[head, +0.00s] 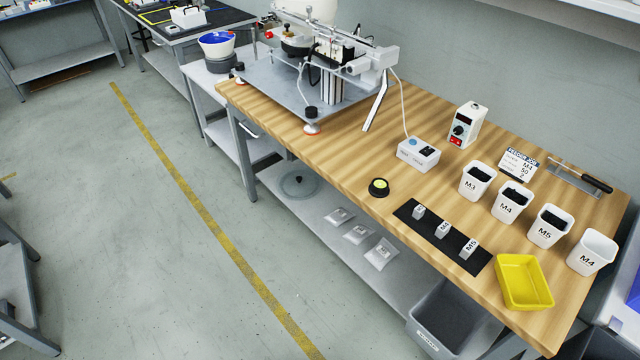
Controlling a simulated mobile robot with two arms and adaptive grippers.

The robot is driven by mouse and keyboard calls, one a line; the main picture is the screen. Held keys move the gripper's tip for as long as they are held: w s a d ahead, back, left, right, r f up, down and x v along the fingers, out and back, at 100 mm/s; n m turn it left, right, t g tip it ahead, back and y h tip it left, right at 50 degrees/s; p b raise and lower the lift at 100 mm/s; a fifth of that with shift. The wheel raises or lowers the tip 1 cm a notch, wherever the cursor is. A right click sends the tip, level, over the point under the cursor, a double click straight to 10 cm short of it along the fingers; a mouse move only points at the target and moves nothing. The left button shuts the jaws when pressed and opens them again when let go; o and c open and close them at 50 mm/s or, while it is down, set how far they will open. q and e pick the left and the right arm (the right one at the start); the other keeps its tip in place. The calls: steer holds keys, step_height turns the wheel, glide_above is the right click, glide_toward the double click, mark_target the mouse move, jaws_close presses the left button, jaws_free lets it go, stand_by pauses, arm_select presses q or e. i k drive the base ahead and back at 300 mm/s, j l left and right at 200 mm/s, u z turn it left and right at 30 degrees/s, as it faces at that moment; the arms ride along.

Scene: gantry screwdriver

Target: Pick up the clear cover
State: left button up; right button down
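A round, see-through grey disc with a small knob in its middle, which looks like the clear cover (299,183), lies on the lower shelf under the wooden workbench. It is near the shelf's left end, partly close under the bench's front edge. Neither of my grippers is in view.
The wooden workbench (335,155) carries a screw-feeding machine (330,70), a control box (418,153), white cups marked M3, M4 and M5, a black mat (470,254) and a yellow tray (524,281). Clear bags (358,233) and a grey bin (445,315) share the lower shelf (325,208). The floor in front is clear.

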mark_target(297, 183)
steer(key=i+j+z, duration=0.15)
steer(key=z, duration=0.25)
steer(key=i+j+z, duration=0.1)
steer(key=j+z, duration=0.2)
steer(key=z, duration=0.15)
steer(key=j+z, duration=0.4)
steer(key=i+l, duration=0.05)
steer(key=l, duration=0.05)
